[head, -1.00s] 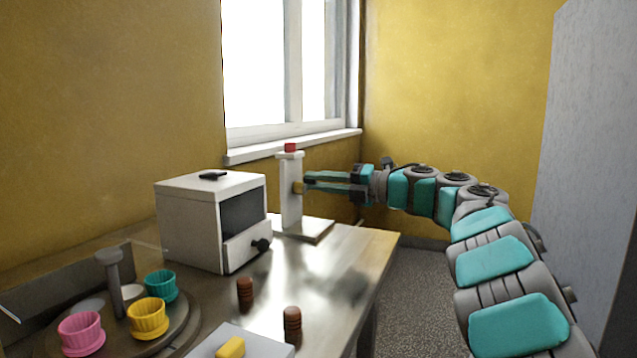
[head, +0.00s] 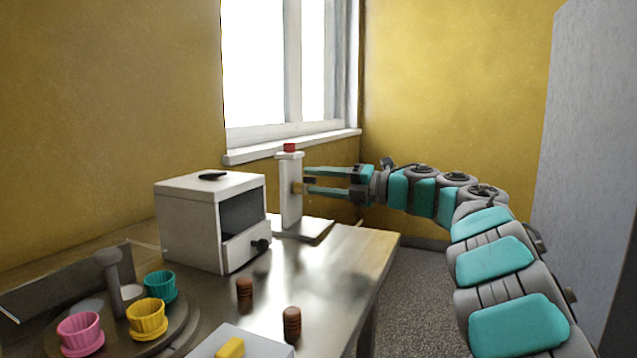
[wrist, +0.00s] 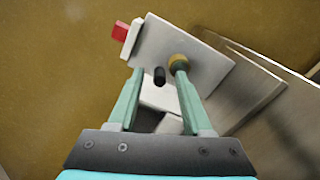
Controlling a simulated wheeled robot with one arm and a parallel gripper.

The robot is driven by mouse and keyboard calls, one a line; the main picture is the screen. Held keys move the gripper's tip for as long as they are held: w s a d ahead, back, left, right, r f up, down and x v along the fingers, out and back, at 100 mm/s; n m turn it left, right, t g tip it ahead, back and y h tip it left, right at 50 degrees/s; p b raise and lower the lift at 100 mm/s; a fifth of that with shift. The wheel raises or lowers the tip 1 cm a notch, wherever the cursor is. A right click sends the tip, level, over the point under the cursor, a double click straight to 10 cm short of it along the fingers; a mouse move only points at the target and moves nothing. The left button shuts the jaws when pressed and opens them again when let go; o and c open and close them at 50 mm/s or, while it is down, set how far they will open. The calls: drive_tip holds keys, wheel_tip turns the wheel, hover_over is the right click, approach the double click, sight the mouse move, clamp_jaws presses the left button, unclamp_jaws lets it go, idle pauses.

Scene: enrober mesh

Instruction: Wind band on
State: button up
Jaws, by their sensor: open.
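A white upright post (head: 291,195) with a red top (head: 290,148) stands on a flat base plate (head: 303,229) near the table's far right end. A brass-coloured knob (head: 298,187) sticks out from the post's side. My gripper (head: 307,180) is open beside the post, its fingers pointing at it. In the wrist view, the knob (wrist: 179,62) is at the tip of the right finger, and a dark peg or slot (wrist: 159,76) shows between the fingers (wrist: 158,72). I cannot tell whether a finger touches the knob. I cannot make out a band.
A white box (head: 190,226) with a dark window and a black front knob (head: 262,245) stands left of the post. Pink (head: 80,333), yellow (head: 148,317) and teal (head: 160,285) cups stand on a round tray. Two brown stacks (head: 245,290) stand nearer the table's right edge.

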drive_tip(key=b+v, duration=0.1)
drive_tip(key=v, duration=0.6)
drive_tip(key=shift+d, duration=0.3)
drive_tip(key=shift+s+r, duration=0.1)
